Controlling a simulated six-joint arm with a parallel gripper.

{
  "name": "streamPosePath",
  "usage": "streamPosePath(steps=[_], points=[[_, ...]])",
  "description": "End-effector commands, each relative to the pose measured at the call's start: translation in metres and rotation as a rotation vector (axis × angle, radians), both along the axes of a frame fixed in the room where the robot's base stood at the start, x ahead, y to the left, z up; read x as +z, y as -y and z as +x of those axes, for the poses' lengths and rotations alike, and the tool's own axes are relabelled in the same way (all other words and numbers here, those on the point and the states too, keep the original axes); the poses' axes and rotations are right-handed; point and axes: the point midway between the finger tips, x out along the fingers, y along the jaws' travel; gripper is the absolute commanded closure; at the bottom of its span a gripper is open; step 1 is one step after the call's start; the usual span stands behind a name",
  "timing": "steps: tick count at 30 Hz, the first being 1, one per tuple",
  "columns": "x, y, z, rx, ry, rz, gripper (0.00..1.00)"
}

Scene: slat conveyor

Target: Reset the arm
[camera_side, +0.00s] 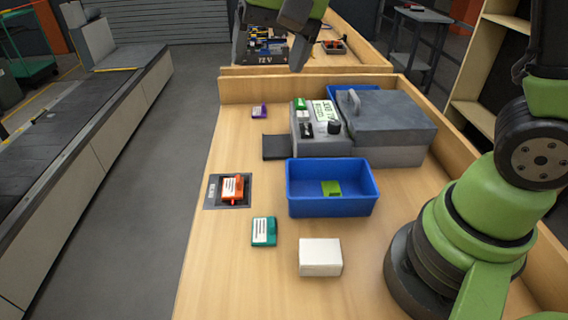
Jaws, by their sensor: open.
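My gripper (268,62) is at the top of the view, raised above the far end of the wooden bench (215,255). Its two dark fingers are spread apart, with nothing seen held between them. My green arm rises at the right edge, and its middle part is out of the frame. The top of the gripper is cut off by the frame edge.
A blue bin (330,207) holds a green block (331,188). An orange item (233,188) sits on a dark pad (212,197). A teal item (264,231), white box (320,257) and purple item (259,112) lie around. A grey lidded machine (390,120) stands behind.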

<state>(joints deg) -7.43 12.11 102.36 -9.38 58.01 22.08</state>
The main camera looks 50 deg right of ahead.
Motion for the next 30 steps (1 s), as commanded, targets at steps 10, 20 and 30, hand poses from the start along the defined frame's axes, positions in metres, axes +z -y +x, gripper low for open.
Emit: streamPosePath(steps=[10,20,30], points=[[0.047,0.023,-0.115,0.126,0.257,-0.007,0.25],[0.036,0.027,-0.169,0.189,0.387,-0.039,0.25],[0.035,0.027,-0.171,0.193,0.392,-0.040,0.25]])
